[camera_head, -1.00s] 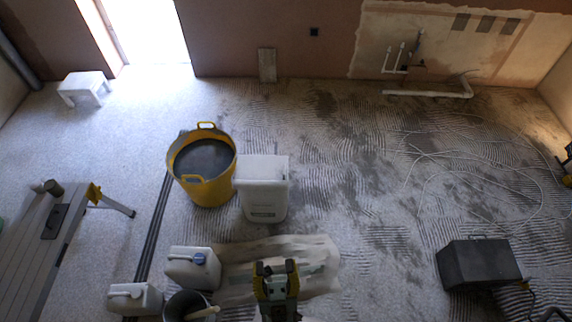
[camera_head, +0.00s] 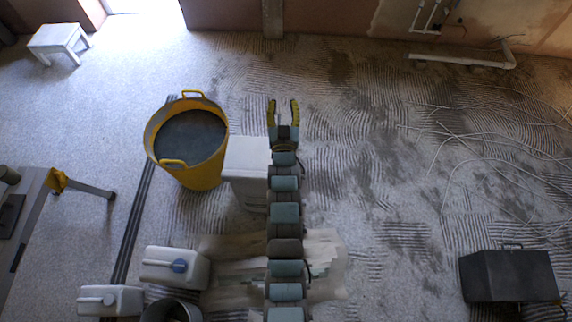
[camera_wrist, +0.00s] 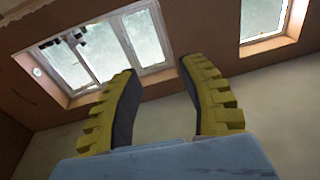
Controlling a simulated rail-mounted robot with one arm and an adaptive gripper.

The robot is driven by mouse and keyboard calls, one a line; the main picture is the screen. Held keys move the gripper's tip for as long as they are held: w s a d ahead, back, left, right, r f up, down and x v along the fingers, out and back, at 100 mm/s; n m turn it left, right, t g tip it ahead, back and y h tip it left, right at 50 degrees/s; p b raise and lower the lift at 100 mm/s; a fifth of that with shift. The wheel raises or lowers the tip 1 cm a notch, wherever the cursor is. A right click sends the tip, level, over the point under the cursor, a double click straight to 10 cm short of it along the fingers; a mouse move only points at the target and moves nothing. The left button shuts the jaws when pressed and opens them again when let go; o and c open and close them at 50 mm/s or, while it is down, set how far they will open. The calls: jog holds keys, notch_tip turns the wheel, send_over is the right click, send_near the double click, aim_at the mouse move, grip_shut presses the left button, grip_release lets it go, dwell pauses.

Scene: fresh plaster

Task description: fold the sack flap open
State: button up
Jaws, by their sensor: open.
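A white, upright, boxy thing (camera_head: 246,165) stands on the floor beside a yellow tub; it may be the sack, but I cannot make out a flap. My arm hides its right edge. My gripper (camera_head: 283,107) shows with its yellow-and-black fingers apart, above and right of the white thing in the head view. Nothing is between the fingers. In the wrist view, my gripper (camera_wrist: 157,68) is also open and empty, facing windows and a wall, with no sack in sight.
The yellow tub (camera_head: 218,165) holds grey material. White jerrycans (camera_head: 160,268) and a dark bucket stand near a stained sheet (camera_head: 325,250). A black box (camera_head: 508,275) is at right. White cables (camera_head: 445,160) lie on the ridged floor. A white stool (camera_head: 58,40) is back left.

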jog(key=shift+w+d+f+m+g+h+b, duration=0.15)
jog(key=shift+w+f+g+b, duration=0.6)
jog(key=shift+f+g+b, duration=4.15)
jog(key=shift+w+d+f+m+g+h+b, duration=0.1)
jog(key=shift+w+f+b, duration=1.4)
jog(key=shift+f, duration=7.1)
jog(key=shift+d+f+m+g+h+b, duration=0.15)
jog(key=shift+f+g+b, duration=2.25)
jog(key=shift+f+b, duration=3.15)
jog(key=shift+s+p+x, duration=0.15)
jog(key=shift+p+x, duration=0.25)
jog(key=shift+x, duration=0.85)
jog(key=shift+s+p+x, duration=0.15)
jog(key=shift+p+x, duration=0.25)
jog(key=shift+x, duration=0.85)
jog(key=shift+a+f, duration=0.1)
jog(key=shift+f, duration=0.05)
jog(key=shift+c, duration=0.2)
grip_shut()
